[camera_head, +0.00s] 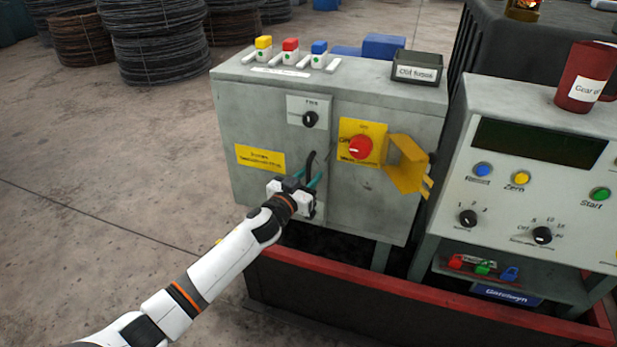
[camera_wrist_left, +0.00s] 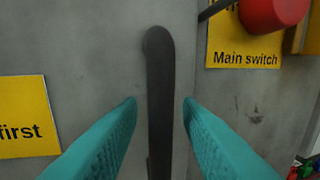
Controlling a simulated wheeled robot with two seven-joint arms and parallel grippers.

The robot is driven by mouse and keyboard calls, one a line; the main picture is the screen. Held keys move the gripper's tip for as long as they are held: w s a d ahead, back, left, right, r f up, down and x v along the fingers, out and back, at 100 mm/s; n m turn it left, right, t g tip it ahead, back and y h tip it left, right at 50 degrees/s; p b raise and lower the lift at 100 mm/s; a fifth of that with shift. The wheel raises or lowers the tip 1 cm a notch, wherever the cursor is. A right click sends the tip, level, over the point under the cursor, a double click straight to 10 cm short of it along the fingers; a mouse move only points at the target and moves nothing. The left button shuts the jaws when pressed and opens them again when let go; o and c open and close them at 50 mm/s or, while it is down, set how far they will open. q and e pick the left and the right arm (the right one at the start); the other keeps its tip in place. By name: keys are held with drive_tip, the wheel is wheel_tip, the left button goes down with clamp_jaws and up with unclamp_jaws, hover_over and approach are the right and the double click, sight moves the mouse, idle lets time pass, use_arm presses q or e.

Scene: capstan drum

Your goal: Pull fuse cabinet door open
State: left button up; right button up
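The grey fuse cabinet (camera_head: 245,120) stands in the middle of the head view, its door shut. A black upright handle (camera_head: 309,164) is on its front; the handle also shows in the left wrist view (camera_wrist_left: 160,90). My left gripper (camera_head: 308,180) is at the handle. Its teal fingers (camera_wrist_left: 160,120) are open on either side of the handle, with gaps visible on both sides. The red main switch (camera_head: 361,147) sits on a yellow plate right of the handle. A yellow hinged flap (camera_head: 406,165) sticks out beside it. My right gripper is not in view.
Colored fuses (camera_head: 290,50) and a black box labelled for old fuses (camera_head: 417,68) are on the cabinet top. A control console (camera_head: 540,180) stands close at right. A red-rimmed trough (camera_head: 400,288) runs below.

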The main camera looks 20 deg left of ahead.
use_arm(q)
clamp_jaws()
idle(0.3)
